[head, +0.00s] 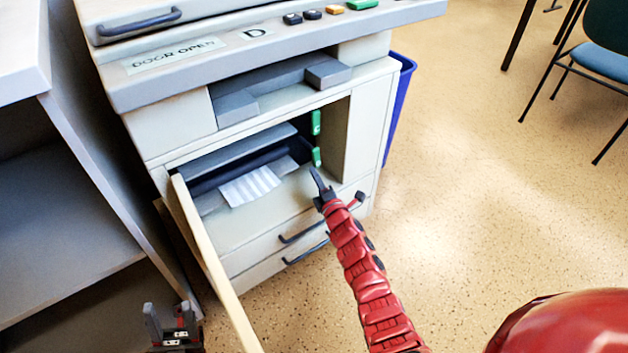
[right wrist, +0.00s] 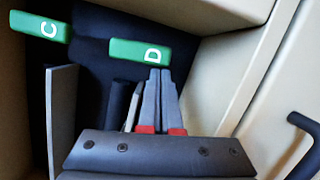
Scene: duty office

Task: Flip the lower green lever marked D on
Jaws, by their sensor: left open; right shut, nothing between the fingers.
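The lower green lever marked D (right wrist: 140,51) shows in the right wrist view, above my right gripper's fingertips (right wrist: 158,78). In the head view the same lever (head: 317,156) sits low on the right side inside the open copier bay. The green lever C (right wrist: 40,27) is left of it and, in the head view, above it (head: 316,122). My right gripper (head: 319,180) is shut and empty at the bay opening, its tips close to lever D; I cannot tell if they touch. My left gripper (head: 170,318) is open and empty, low at the left.
The copier (head: 160,122) has its front door (head: 208,250) swung open to the left. A striped paper sheet (head: 250,186) lies in the bay. Drawers with dark handles (head: 303,232) are below.

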